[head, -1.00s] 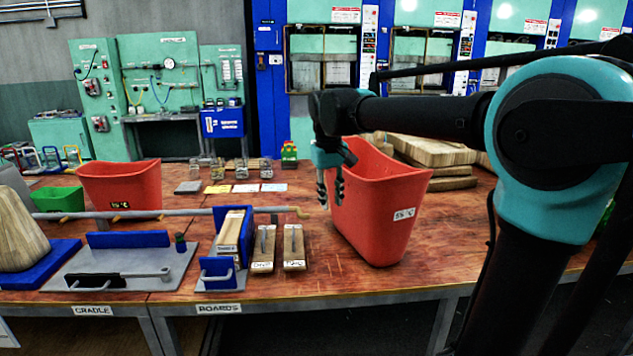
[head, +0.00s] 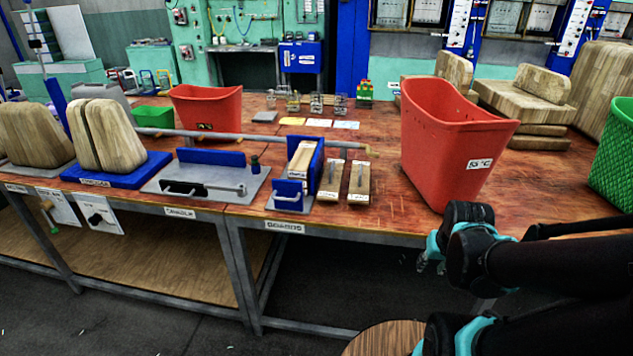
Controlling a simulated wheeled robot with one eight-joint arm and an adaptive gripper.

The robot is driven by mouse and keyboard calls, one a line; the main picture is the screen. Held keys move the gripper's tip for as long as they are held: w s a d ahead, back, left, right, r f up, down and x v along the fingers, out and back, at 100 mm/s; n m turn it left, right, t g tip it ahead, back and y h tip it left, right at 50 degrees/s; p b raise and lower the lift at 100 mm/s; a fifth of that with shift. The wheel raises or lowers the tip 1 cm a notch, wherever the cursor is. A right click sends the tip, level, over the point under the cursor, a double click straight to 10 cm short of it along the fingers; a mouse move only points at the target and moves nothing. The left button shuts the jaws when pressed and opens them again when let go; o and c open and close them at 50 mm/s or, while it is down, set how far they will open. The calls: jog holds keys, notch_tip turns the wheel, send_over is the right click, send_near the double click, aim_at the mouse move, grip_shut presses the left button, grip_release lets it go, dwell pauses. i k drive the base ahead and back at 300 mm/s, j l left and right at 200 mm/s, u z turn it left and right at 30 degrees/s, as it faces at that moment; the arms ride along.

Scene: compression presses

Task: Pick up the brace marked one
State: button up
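Two light wooden braces with metal handles lie side by side on the table. The left one (head: 331,180) carries a white label too small to read clearly now; a second ago it looked like ONE. The right brace (head: 359,182) has a similar label that looked like TWO. My gripper (head: 428,264) hangs in front of the table edge, low and to the right of both braces, apart from them. Its teal fingers are small and partly hidden by the wrist, so its opening is unclear. I see nothing held in it.
A blue holder with a board (head: 302,160) stands just left of the braces. A tall red bin (head: 447,150) stands to their right, near my gripper. A grey rod (head: 265,138) runs behind them. A round wooden top (head: 385,341) is below, in front of the table.

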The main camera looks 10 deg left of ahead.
aim_at(330, 189)
jog(key=i+j+u, duration=0.1)
jog(key=u, duration=0.7)
jog(key=i+u, duration=0.2)
jog(key=u, duration=0.25)
jog(key=i+u, duration=0.1)
jog(key=u, duration=0.3)
jog(key=i, duration=0.3)
jog(key=l+u, duration=0.05)
